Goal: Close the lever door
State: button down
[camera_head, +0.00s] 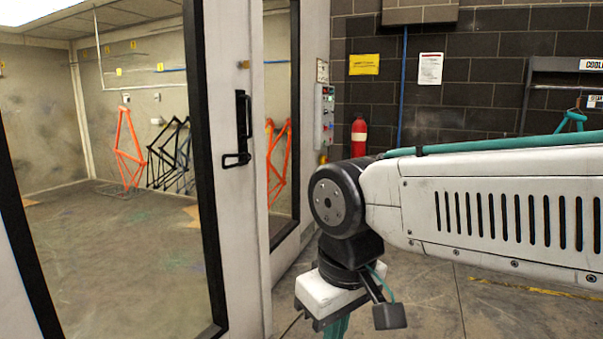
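The lever door (238,200) is a pale framed door with a large glass pane, at the left and middle of the view. Its black lever handle (238,159) sits on a black plate near the door's right edge. A gap shows between that edge and the fixed booth frame to its right, but I cannot tell exactly how far open the door stands. My gripper (336,328) hangs down at the bottom middle, right of the door and below the handle, apart from both. Its fingertips are cut off by the lower picture edge.
Bicycle frames in orange (127,148) and black (168,153) hang inside the booth. A control panel (324,115) and a red extinguisher (359,137) are on the walls behind my arm. A rack (545,95) stands far right. Concrete floor (430,305) is clear at lower right.

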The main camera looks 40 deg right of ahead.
aim_at(226, 103)
jog(key=z, duration=0.3)
jog(key=i, duration=1.25)
jog(key=u, duration=0.6)
